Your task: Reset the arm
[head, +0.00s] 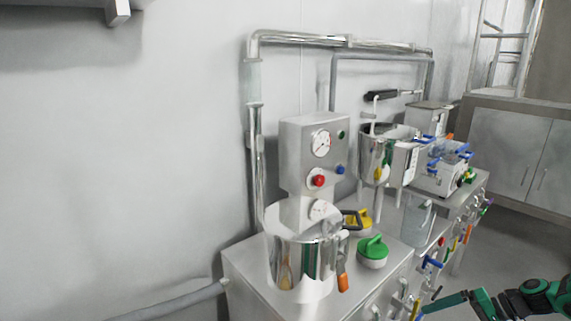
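My green and black arm (540,296) reaches in from the lower right corner of the head view. A slim green part at its left end, which looks like my gripper (447,302), is beside the front of the steel bench. It is small and partly cut off by the lower edge. I cannot make out two separate fingers or whether it holds anything.
A steel bench (245,280) carries a steel pot (300,265), a grey gauge box (305,150), green (372,247) and yellow (357,221) knobs, and a hopper (388,145). Colored handles line its front. Cabinets (515,150) stand behind at right. Floor (520,240) shows between.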

